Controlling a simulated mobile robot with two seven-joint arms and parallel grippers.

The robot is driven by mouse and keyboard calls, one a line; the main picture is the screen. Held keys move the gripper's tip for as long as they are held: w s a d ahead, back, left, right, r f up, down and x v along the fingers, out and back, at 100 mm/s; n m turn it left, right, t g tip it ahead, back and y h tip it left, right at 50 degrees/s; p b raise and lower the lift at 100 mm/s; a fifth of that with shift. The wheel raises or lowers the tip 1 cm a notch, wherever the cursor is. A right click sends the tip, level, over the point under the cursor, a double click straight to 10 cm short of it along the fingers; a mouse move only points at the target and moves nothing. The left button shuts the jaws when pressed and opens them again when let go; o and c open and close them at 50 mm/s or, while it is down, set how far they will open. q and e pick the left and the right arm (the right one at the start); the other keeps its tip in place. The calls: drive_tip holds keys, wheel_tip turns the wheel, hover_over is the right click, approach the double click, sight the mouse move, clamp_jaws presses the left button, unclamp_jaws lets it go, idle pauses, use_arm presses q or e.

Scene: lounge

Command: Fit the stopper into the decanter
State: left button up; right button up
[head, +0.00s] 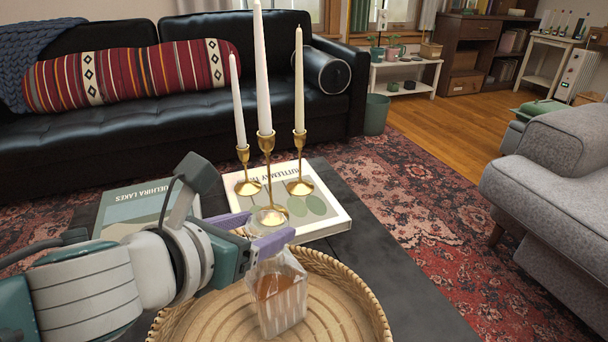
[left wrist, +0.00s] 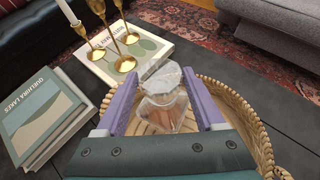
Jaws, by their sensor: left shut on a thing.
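The glass decanter (head: 290,310) stands upright in the round woven tray (head: 340,315), with amber liquid inside. It also shows in the left wrist view (left wrist: 163,115). My left gripper (head: 268,226) has purple fingers and is at the top of the decanter. In the left wrist view its fingers are on either side of a clear faceted stopper (left wrist: 162,78), and it is shut on it. The stopper is in line with the decanter's top; I cannot tell whether it is seated or just above. In the head view the near finger mostly hides it. My right gripper is out of view.
Three gold candlesticks with white candles (head: 262,75) stand on a pale book (head: 335,222) just behind the gripper. A green book stack (head: 118,208) lies to the left. The dark table (head: 400,270) is bare on the right.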

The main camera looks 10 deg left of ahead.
use_arm(q)
drive_tip(key=shift+f, duration=0.2)
drive_tip(key=o, duration=1.4)
drive_tip(key=shift+p+v, duration=1.15)
drive_tip(key=shift+v, duration=0.3)
drive_tip(key=shift+p+v, duration=0.95)
drive_tip(key=shift+v, duration=0.6)
